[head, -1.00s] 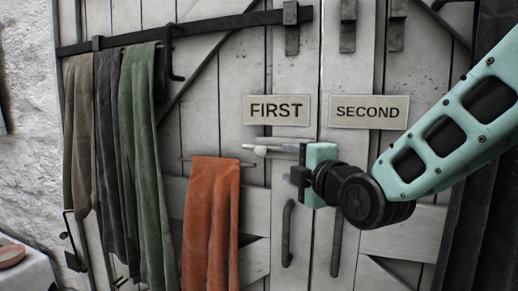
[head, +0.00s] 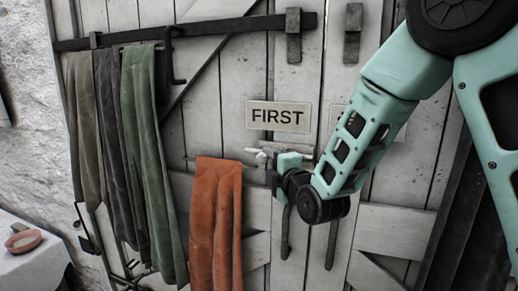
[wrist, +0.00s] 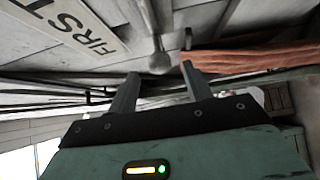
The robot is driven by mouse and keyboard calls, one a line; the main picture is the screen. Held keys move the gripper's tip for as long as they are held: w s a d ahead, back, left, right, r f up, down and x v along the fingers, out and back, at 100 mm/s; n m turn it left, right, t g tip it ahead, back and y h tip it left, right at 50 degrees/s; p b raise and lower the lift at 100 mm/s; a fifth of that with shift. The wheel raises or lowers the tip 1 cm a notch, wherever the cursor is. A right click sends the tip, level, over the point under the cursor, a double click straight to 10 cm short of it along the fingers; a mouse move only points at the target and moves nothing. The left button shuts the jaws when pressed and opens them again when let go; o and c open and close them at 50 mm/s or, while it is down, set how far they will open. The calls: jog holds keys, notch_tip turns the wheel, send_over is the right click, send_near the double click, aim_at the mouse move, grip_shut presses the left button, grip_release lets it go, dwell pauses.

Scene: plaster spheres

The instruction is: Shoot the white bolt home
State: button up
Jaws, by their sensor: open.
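The white bolt (head: 261,158) shows as a pale knob with a short stem on the door, below the FIRST sign (head: 278,116). In the wrist view its rounded knob (wrist: 159,62) lies ahead, between the lines of my two fingers. My gripper (wrist: 160,78) is open, with nothing clearly held. In the head view my gripper (head: 271,170) is close to the right of the knob, and its body covers part of the bolt. I cannot tell whether a finger touches the knob.
An orange cloth (head: 214,215) hangs just left of and below the bolt. Green (head: 145,130) and grey cloths hang further left from a rail. Dark door handles (head: 285,235) stand below my gripper. My arm partly covers the SECOND sign (head: 399,131).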

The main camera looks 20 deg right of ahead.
aim_at(259, 157)
jog(key=w, duration=0.2)
jog(key=w+p, duration=0.1)
jog(key=w, duration=0.1)
jog(key=w+a+p, duration=0.1)
jog(key=w, duration=0.1)
jog(key=shift+w, duration=0.3)
